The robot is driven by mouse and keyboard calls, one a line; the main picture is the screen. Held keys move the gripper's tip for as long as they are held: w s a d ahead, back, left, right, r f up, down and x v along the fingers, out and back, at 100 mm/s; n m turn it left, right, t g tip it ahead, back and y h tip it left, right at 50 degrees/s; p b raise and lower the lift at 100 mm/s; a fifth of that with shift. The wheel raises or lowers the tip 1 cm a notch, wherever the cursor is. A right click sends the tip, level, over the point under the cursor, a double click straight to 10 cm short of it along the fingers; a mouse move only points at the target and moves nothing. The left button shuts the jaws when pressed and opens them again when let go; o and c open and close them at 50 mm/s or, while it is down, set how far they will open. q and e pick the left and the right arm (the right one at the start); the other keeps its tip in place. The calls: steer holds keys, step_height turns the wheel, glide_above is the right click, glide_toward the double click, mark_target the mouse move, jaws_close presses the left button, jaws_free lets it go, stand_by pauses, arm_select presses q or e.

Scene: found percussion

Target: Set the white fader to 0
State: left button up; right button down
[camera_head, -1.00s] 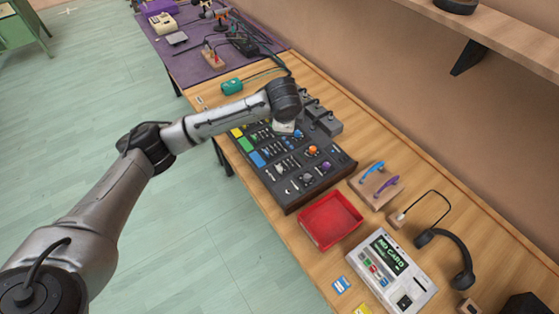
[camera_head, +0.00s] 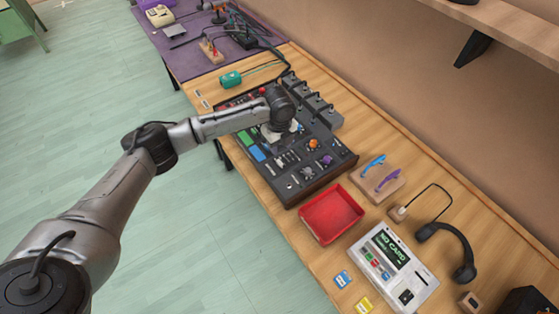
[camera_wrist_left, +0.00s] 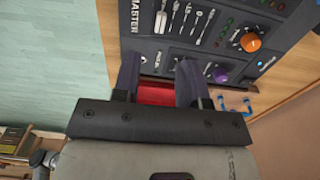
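The dark mixing console (camera_head: 335,163) lies on the wooden table, with coloured pads, knobs and slider rows. My left gripper (camera_head: 270,138) is over its middle; the arm hides part of the panel. In the left wrist view the fingers of my left gripper (camera_wrist_left: 158,82) are apart with nothing between them, beside the console panel (camera_wrist_left: 222,52). Several pale sliders (camera_wrist_left: 181,18) show there near the MASTER lettering. I cannot tell which one is the white fader or read its setting. My right gripper is not in view.
An orange knob (camera_wrist_left: 250,42) and a purple knob (camera_wrist_left: 220,75) stand up near the sliders. Grey pedal-like boxes (camera_head: 327,117) line the console's back edge. A red tray (camera_head: 331,214) sits right of the console, before a white card machine (camera_head: 393,270).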

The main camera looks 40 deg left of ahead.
mark_target(279, 162)
arm_select(q)
step_height(279, 162, down, 9)
steer(key=shift+f+b, duration=0.1)
steer(key=shift+b, duration=0.45)
steer(key=shift+c, duration=0.4)
jaws_close()
